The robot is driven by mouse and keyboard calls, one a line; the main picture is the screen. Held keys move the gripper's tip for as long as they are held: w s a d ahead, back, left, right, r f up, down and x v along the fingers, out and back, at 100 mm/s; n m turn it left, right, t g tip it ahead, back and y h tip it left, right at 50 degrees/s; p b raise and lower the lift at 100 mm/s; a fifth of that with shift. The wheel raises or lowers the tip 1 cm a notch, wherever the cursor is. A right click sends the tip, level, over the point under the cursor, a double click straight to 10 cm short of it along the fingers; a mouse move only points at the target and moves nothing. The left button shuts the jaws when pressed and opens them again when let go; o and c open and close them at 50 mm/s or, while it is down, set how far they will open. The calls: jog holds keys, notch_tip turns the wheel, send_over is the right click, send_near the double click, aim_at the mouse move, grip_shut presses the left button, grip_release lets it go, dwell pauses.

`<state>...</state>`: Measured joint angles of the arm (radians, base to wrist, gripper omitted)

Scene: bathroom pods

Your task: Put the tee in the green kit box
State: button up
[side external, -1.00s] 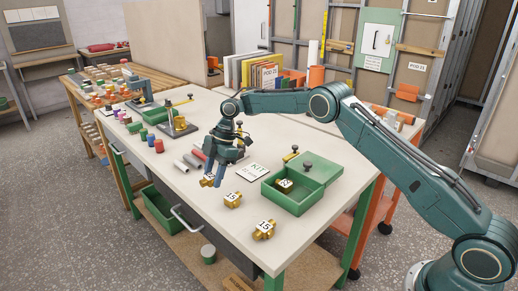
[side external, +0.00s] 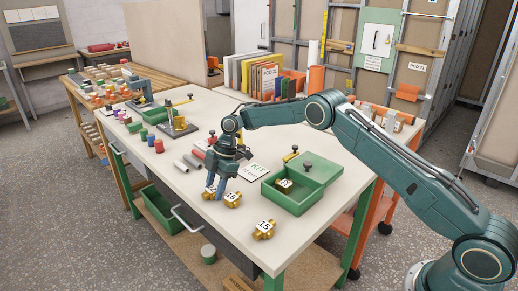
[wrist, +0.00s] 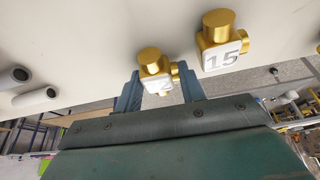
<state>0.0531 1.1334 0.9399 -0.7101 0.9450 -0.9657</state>
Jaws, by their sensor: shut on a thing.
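My gripper (side external: 216,189) is low over the bench's front part, fingers pointing down. It is shut on a brass fitting (side external: 209,192), which also shows between the fingers in the wrist view (wrist: 152,62). Its white label is partly hidden; a 2 can be read. A stub points right, but I cannot tell its full shape. Another brass fitting (side external: 233,200), labelled 15, sits just right of it and in the wrist view (wrist: 221,45). A further 15 fitting (side external: 264,230) lies nearer the front edge. The green kit box (side external: 296,207) stands open to the right.
A brass fitting (side external: 284,185) lies inside the box; its lid (side external: 320,169) has a dark knob. A KIT card (side external: 253,172) lies left of the box. Grey tubes (side external: 186,164) lie behind my gripper. Coloured cylinders (side external: 159,146) stand farther left.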

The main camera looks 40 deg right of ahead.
jog(key=o, duration=1)
jog(key=shift+r, duration=0.1)
jog(key=shift+v, duration=3.65)
jog(key=shift+d, duration=0.1)
